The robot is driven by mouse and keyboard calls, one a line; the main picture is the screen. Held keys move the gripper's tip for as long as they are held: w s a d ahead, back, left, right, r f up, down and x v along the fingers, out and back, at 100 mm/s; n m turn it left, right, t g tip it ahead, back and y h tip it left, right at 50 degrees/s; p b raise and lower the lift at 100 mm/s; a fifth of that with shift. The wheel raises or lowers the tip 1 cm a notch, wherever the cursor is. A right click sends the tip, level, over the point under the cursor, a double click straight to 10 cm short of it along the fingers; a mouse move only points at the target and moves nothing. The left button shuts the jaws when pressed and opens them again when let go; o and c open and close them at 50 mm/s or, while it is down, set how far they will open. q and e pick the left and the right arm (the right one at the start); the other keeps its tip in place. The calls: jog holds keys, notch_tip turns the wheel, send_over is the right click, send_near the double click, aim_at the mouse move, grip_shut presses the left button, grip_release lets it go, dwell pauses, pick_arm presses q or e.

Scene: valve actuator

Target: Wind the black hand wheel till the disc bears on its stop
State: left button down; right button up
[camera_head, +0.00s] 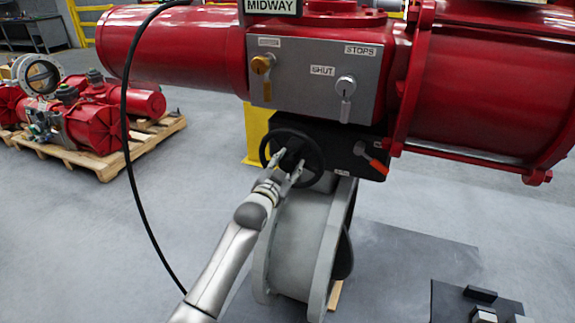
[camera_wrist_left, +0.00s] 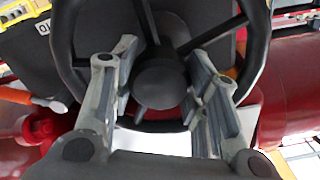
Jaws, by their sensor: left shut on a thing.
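The black hand wheel (camera_head: 318,150) sits on the dark gear housing (camera_head: 345,158) under the red actuator. In the left wrist view the wheel's rim, spokes and hub (camera_wrist_left: 160,82) fill the upper middle. My left gripper (camera_head: 286,166) is at the wheel's face, its two fingers on either side of the hub, shut on the wheel. The grey valve body (camera_head: 300,245) stands below. A dark rounded edge (camera_head: 344,258) shows at its right side; I cannot tell whether it is the disc. The stop is not clearly visible. My right gripper is not in view.
A sign reading MIDWAY (camera_head: 272,6) tops the grey panel (camera_head: 310,55), which has a brass lever (camera_head: 262,66) and a silver lever (camera_head: 345,88). An orange-red lever (camera_head: 373,160) is right of the wheel. A black cable (camera_head: 128,160) hangs left.

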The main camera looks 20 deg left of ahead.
pick_arm(q)
jog(key=shift+n, duration=0.3)
jog(key=n+p, duration=0.1)
jog(key=n, duration=0.2)
jog(key=n+p, duration=0.1)
jog(key=n, duration=0.4)
jog(key=n+p, duration=0.1)
jog(key=n, duration=0.3)
jog(key=shift+n, duration=2.1)
jog(key=c, duration=0.8)
grip_release()
jog(key=shift+a, duration=0.1)
